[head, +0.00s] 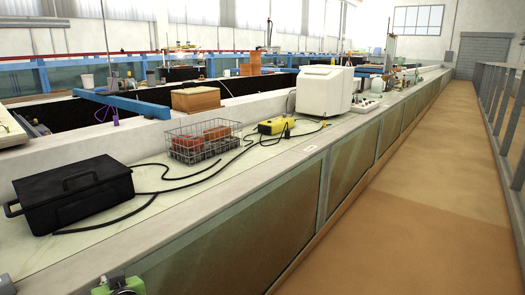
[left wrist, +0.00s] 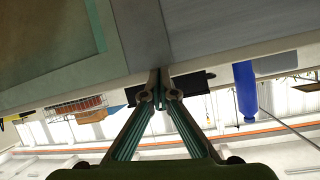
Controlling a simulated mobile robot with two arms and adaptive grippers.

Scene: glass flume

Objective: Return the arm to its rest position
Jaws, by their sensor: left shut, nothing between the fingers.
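My left gripper (head: 119,284) shows at the bottom left edge of the head view, low in front of the flume's glass side. Only its green and grey parts show there, partly cut off by the frame. In the left wrist view the two fingers of this gripper (left wrist: 160,98) come together at their tips, shut with nothing between them. That view appears upside down, with the flume's edge across the top. My right gripper is in neither view.
A black lidded box (head: 73,193) stands on the flume ledge at left. A wire basket (head: 203,141) with reddish blocks, a yellow device (head: 276,126) with black cables and a white machine (head: 324,90) stand farther along. The brown walkway (head: 420,190) at right is clear, with a railing beyond.

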